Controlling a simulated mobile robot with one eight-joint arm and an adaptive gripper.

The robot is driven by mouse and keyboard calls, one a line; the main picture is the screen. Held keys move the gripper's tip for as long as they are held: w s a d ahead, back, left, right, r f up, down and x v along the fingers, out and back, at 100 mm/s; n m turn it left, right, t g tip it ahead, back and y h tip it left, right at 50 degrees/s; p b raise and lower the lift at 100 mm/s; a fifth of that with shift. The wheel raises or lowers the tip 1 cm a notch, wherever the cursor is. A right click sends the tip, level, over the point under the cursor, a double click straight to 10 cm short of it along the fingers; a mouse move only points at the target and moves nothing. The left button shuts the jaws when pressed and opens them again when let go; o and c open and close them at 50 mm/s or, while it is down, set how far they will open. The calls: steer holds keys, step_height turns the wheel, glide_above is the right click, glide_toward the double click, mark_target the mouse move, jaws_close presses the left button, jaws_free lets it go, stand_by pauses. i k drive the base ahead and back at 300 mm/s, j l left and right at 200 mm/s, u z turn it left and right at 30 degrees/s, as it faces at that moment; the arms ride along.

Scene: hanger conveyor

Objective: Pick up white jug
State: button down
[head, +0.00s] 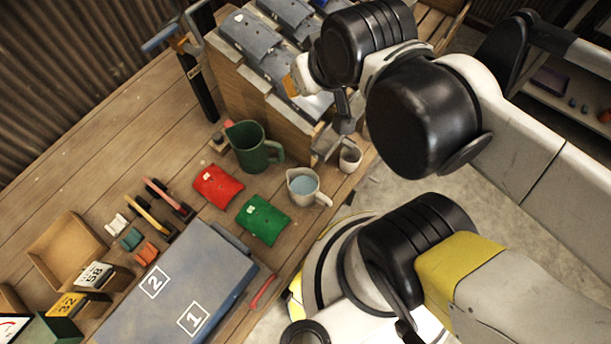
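The white jug (303,187) stands upright near the table's front edge, with its handle toward the lower right and a blue-grey content or interior showing. My gripper (334,138) is at the end of my arm, above and to the right of the jug and apart from it in the picture. Its grey fingers are small and partly lost against the wooden cabinet behind, so their opening is unclear. I see nothing held in it. A small white cup (350,158) is close to the fingers; I cannot tell whether they touch.
A green jug (250,148) stands just left of the white jug. Red (217,187) and green (263,220) packets lie nearby. A wooden cabinet (262,105) with grey bins rises behind. A blue-grey case (180,290) marked 1 and 2 lies front left. Bare table shows at upper left.

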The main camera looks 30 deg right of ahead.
mark_target(303, 182)
steer(key=k+l+u, duration=0.2)
steer(key=k+u, duration=0.2)
steer(key=k+j+z, duration=0.1)
steer(key=j, duration=0.3)
steer(key=k+j, duration=0.25)
steer(key=j+z, duration=0.05)
steer(key=j, duration=0.05)
